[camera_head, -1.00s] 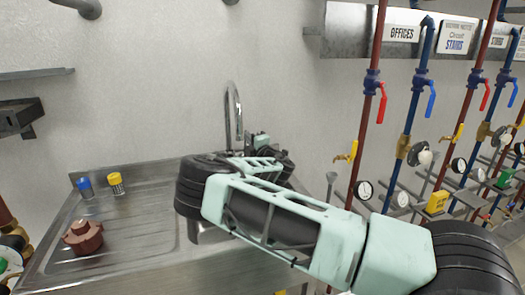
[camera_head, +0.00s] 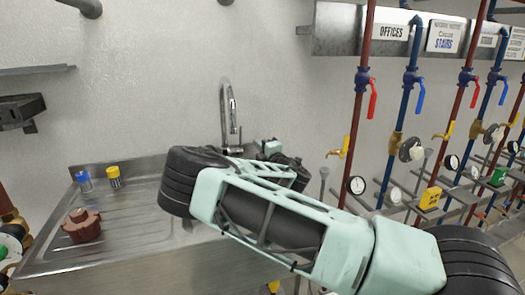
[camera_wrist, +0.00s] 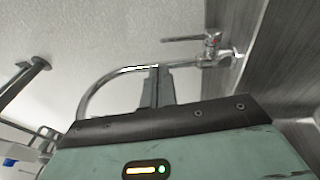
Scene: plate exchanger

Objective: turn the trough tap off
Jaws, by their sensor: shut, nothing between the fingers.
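The trough tap (camera_head: 228,112) is a chrome swan-neck spout at the back of the steel sink, and my arm hides its lower part in the head view. The wrist view shows its curved spout (camera_wrist: 103,83), its body (camera_wrist: 215,50) and a thin lever handle (camera_wrist: 183,39) pointing left. My gripper (camera_wrist: 158,72) is shut and empty. Its fingertips overlap the spout in the wrist view, to the left of and below the tap body; I cannot tell whether they touch it. In the head view my gripper (camera_head: 272,148) is just right of the tap, partly hidden by my arm.
The steel sink's drainboard (camera_head: 130,225) lies left, holding a brown-red fitting (camera_head: 82,226), a blue-capped jar (camera_head: 84,181) and a yellow-capped jar (camera_head: 114,177). Red and blue pipes with valves and gauges (camera_head: 357,185) line the right wall.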

